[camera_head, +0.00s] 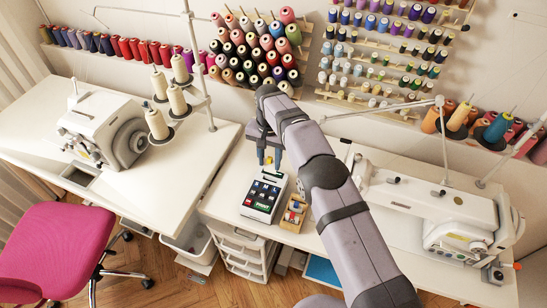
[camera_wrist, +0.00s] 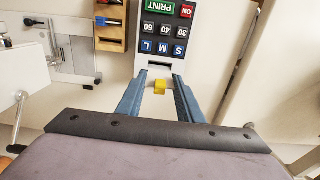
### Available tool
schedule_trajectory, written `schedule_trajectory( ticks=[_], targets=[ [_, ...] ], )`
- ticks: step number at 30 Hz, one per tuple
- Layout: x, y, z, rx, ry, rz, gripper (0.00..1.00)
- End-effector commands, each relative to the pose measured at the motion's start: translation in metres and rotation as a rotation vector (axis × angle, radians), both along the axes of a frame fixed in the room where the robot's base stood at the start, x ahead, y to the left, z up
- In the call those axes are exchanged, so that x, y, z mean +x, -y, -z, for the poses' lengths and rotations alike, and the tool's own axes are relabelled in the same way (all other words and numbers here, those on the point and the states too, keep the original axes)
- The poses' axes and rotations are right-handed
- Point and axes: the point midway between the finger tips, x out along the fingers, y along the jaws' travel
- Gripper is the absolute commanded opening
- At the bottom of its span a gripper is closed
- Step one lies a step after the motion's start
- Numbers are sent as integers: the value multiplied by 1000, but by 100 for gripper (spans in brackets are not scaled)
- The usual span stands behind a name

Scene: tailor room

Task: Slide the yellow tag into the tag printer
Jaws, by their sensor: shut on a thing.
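The tag printer (camera_head: 264,196) is a white box with a dark key panel, on the white table in the middle of the head view. In the wrist view the tag printer (camera_wrist: 190,62) is at the top centre, its slot end towards my gripper. My gripper (camera_head: 269,160) points down at the printer's far end. In the wrist view my gripper (camera_wrist: 160,82) is shut on the small yellow tag (camera_wrist: 160,86), held between the fingertips just short of the printer's slot end. I cannot tell whether the tag touches the printer.
A wooden tray (camera_head: 294,212) with small coloured pieces stands close to the right of the printer. A white sewing machine (camera_head: 440,205) stands farther right, and another machine (camera_head: 105,128) is on the left table. Thread racks (camera_head: 255,50) line the wall behind.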

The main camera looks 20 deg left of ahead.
Motion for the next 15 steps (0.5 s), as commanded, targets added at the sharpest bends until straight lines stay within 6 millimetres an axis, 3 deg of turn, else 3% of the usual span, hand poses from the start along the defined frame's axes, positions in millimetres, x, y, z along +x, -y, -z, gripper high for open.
schedule_trajectory(
  ticks=[15],
  targets=[
    [0, 0, 20, -1, -1, 0, 13]
  ],
)
